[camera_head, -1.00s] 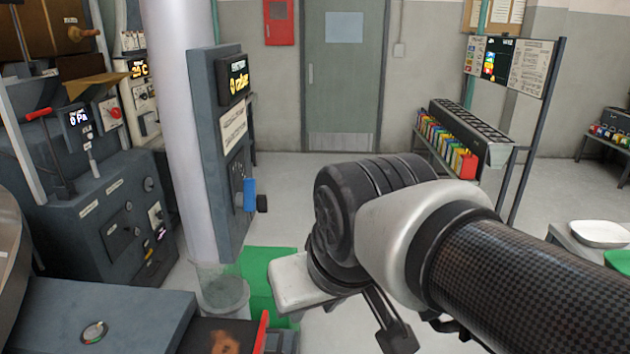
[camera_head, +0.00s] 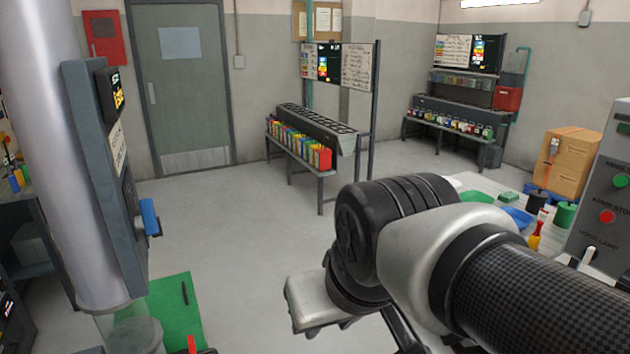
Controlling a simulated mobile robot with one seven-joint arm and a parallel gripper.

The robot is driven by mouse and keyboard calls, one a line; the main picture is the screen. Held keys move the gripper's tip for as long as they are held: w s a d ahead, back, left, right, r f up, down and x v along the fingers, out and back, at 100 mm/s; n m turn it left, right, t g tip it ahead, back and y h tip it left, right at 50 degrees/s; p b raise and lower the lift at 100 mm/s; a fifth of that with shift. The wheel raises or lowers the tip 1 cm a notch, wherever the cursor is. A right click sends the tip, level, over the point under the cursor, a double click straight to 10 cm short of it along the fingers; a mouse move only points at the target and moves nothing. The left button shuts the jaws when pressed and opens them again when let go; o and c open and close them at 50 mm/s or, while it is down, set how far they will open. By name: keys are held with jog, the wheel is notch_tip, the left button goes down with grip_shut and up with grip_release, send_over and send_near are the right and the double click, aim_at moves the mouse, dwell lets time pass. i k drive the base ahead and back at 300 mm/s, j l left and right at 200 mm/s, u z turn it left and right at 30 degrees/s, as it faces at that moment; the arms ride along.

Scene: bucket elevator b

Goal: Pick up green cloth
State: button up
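A small flat green item (camera_head: 508,197), which may be the green cloth, lies on the pale table at the right, beyond my arm. It is too small to tell its material. A larger flat green sheet (camera_head: 178,312) lies low at the lower left, with a thin dark object on it; I cannot tell whether it is cloth or a mat. My arm crosses the lower right. A dark part that seems to belong to my gripper (camera_head: 404,333) shows at the bottom edge, mostly hidden by the arm. It is apart from both green items in the picture.
The pale table (camera_head: 463,181) also holds a green dish (camera_head: 477,197), a blue dish (camera_head: 518,217), cans and a red-yellow bottle (camera_head: 535,237). A grey control box (camera_head: 606,190) stands at right. A pillar (camera_head: 55,150) stands left. The middle floor is clear.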

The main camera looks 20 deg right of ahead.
aim_at(507, 198)
jog(key=z, duration=0.4)
jog(key=i+l+z, duration=0.1)
jog(key=z, duration=0.25)
jog(key=i+z, duration=0.15)
jog(key=z, duration=0.65)
jog(key=i+l+z, duration=0.15)
jog(key=i, duration=0.25)
jog(key=i+j+u, duration=0.1)
jog(key=i+u, duration=0.5)
jog(key=u, duration=0.25)
jog(key=i+l+u, duration=0.1)
jog(key=i+u, duration=0.3)
jog(key=i+j+u, duration=0.2)
jog(key=i+u, duration=0.15)
jog(key=i, duration=0.3)
jog(key=i+u, duration=0.35)
jog(key=i, duration=0.35)
jog(key=i+j, duration=0.1)
jog(key=i, duration=1.5)
jog(key=i+z, duration=0.85)
jog(key=i+j+z, duration=0.15)
jog(key=i+z, duration=0.25)
jog(key=i+l+z, duration=0.2)
jog(key=i+z, duration=0.2)
jog(key=i+l+z, duration=0.15)
jog(key=i+z, duration=0.8)
jog(key=i, duration=0.55)
jog(key=i+z, duration=0.2)
jog(key=i, duration=0.5)
